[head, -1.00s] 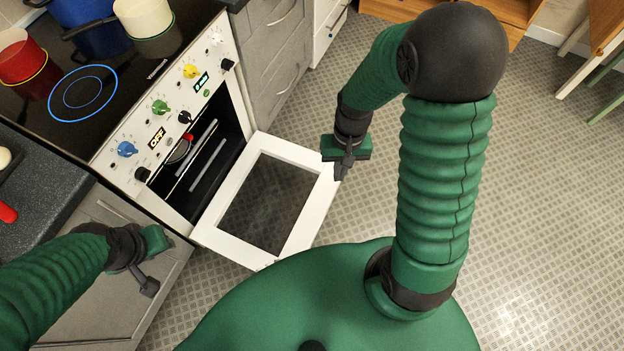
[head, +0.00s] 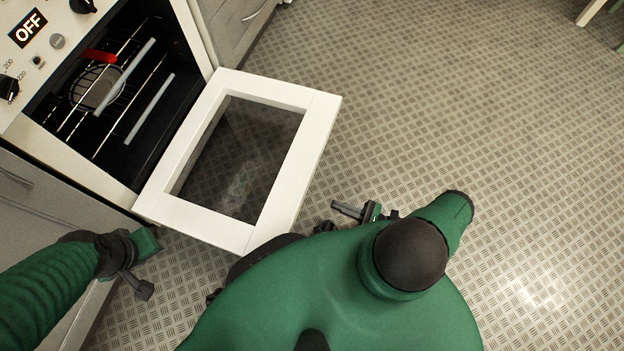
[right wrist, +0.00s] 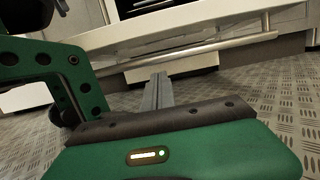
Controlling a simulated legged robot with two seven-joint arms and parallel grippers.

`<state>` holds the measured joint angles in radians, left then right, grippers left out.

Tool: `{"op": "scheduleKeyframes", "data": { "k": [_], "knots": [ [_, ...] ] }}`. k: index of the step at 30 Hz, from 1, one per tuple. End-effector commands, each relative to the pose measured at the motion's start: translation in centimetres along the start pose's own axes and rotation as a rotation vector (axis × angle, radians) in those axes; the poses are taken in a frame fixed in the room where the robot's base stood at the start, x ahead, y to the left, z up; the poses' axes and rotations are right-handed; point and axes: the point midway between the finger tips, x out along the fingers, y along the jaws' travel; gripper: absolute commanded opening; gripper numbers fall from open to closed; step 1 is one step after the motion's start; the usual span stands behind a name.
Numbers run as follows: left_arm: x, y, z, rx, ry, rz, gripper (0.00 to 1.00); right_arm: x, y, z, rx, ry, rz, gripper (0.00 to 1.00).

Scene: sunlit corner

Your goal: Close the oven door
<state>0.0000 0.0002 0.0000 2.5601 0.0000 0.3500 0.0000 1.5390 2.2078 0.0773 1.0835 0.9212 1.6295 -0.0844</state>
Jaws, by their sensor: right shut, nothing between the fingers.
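The oven door (head: 295,180) hangs open, folded down nearly flat, with a white frame around dark glass. In the right wrist view a white panel edge with a long metal handle bar (right wrist: 205,51) shows, seen from low down. My right gripper (head: 346,209) is low beside the door's outer right corner, in front of my body, apart from the door as far as I can see. Its fingers (right wrist: 158,92) are shut and empty, pointing toward the handle side. My left gripper (head: 140,286) is at the lower left, near the cabinet; its finger opening is unclear.
The oven cavity (head: 110,90) is open, with racks and a round pan-like item with a red part inside. Grey cabinets (head: 50,205) flank the oven. My green body is close to the door's near edge.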

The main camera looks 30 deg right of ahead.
Motion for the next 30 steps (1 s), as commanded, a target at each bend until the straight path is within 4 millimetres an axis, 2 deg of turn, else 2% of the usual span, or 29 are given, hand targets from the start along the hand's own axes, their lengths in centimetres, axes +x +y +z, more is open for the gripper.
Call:
{"op": "scheduleKeyframes", "data": {
  "k": [4, 14, 16, 21, 30],
  "knots": [
    [-0.2, 0.0, -0.1, 0.0, 0.001, 0.0, 0.36, 2.4, 0.1, 0.3, 0.003, -0.001, 0.007, 0.0],
    [0.9, 0.0, 0.2, 0.0, 0.0, 0.0, 0.36, 9.6, 0.2, 0.0, 0.004, 0.0, 0.01, 0.0],
    [0.7, 0.0, 0.1, 0.0, 0.0, 0.0, 0.36, 9.9, 0.1, 1.6, 0.001, 0.003, 0.008, 0.0],
    [0.8, 0.0, 0.2, 0.0, 0.0, 0.0, 0.36, 10.4, 0.1, 3.5, 0.001, 0.003, 0.009, 0.0],
    [0.8, 0.0, 0.2, 0.0, 0.0, 0.0, 0.36, 10.5, 0.2, 4.1, 0.0, 0.003, 0.008, 0.0]
  ]
}}
